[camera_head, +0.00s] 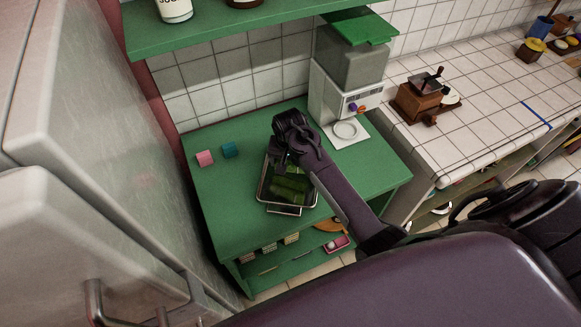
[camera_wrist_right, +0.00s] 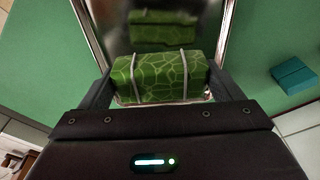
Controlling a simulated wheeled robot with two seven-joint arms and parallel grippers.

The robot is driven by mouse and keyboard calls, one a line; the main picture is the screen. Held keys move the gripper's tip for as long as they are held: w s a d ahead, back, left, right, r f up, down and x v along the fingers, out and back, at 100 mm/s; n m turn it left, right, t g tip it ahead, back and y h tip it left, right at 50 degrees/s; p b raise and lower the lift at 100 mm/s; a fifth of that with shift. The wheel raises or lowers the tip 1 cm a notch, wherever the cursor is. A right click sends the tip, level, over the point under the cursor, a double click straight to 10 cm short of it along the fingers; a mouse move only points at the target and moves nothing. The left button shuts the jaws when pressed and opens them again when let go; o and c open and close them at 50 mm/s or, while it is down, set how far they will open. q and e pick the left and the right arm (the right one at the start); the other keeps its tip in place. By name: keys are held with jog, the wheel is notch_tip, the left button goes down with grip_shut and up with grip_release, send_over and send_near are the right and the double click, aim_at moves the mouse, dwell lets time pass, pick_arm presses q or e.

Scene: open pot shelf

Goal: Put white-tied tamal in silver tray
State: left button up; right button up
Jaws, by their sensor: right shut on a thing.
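The white-tied tamal (camera_wrist_right: 160,78) is a green, leaf-patterned bundle with two white strings. In the right wrist view it lies crosswise between the fingers of my right gripper (camera_wrist_right: 160,84), which is shut on it. The silver tray (camera_wrist_right: 88,24) is a shiny rectangular tray behind and around it in that view. In the head view my right gripper (camera_head: 286,152) is over the tray (camera_head: 261,188), with green showing inside the tray outline. A green shape in the tray looks like a reflection. Whether the tamal touches the tray floor I cannot tell. My left gripper is out of view.
A pink block (camera_head: 204,158) and a teal block (camera_head: 229,150) are left of the tray on the green table (camera_head: 225,205). A coffee machine (camera_head: 345,90) stands behind right. A green shelf (camera_head: 215,28) hangs above. A tall grey cabinet (camera_head: 90,120) bounds the left.

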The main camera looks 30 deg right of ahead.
aim_at(290, 177)
notch_tip(290, 177, down, 4)
jog(key=shift+r+p, duration=0.1)
jog(key=shift+p, duration=0.2)
jog(key=shift+f, duration=0.45)
jog(key=shift+f, duration=0.1)
jog(key=o, duration=1)
jog(key=shift+c, duration=0.2)
jog(key=r, duration=0.4)
jog(key=s+r+b, duration=0.1)
jog(key=r, duration=0.3)
jog(key=a+r+b, duration=0.1)
jog(key=r, duration=0.3)
jog(key=shift+s+r, duration=0.1)
jog(key=shift+s, duration=0.1)
